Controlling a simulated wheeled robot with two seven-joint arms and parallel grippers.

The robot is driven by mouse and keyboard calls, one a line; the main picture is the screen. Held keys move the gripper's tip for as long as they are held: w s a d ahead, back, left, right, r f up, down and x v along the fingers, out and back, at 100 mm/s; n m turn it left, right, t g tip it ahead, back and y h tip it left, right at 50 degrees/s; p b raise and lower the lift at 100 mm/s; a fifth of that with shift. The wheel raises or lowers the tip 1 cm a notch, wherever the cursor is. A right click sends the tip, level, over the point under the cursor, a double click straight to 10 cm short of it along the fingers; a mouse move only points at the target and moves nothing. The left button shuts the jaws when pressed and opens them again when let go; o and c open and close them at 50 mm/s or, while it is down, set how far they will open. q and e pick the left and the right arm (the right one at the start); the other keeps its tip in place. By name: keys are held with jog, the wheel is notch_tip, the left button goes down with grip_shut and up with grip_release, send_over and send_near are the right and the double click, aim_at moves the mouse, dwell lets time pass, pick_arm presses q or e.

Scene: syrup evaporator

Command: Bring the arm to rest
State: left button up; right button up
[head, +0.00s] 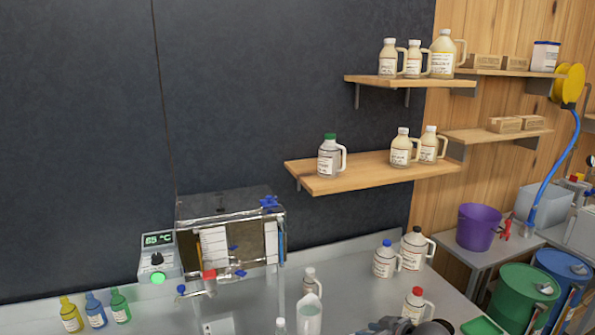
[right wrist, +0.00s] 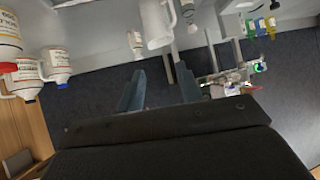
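My right gripper (right wrist: 158,82) shows in the right wrist view with its two blue-grey fingers apart. At the bottom edge of the head view a dark rounded part (head: 408,326) shows, which looks like part of my right arm. It is just below a red-capped jug (head: 415,306) on the counter; I cannot tell whether they touch. My left gripper and left arm are in neither view.
The metal evaporator (head: 230,240) stands on the counter beside a display reading 65 °C (head: 158,257). A wooden shelf (head: 375,172) with jugs hangs above. Bare counter (head: 350,268) lies between.

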jog(key=s+d+f+m+g+h, duration=0.15)
jog(key=s+f, duration=0.25)
jog(key=s, duration=0.8)
jog(key=s+f+m+g+h, duration=0.2)
jog(key=s+f+h, duration=0.15)
jog(key=s, duration=0.75)
jog(key=s+d+f+m+g+h, duration=0.15)
jog(key=s+f, duration=0.25)
jog(key=s, duration=0.8)
notch_tip(320, 180, down, 26)
jog(key=w+a+f+g+b, duration=0.1)
jog(key=w+a+b, duration=0.1)
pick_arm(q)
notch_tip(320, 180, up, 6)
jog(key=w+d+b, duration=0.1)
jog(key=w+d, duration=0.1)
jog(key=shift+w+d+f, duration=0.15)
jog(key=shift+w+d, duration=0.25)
pick_arm(e)
jog(key=s+f, duration=0.4)
jog(key=f, duration=0.8)
jog(key=s+f+g, duration=0.1)
jog(key=s+f, duration=0.3)
jog(key=f, duration=0.8)
jog(key=shift+a+f+n, duration=0.3)
jog(key=shift+a+f, duration=0.05)
jog(key=shift+w, duration=0.1)
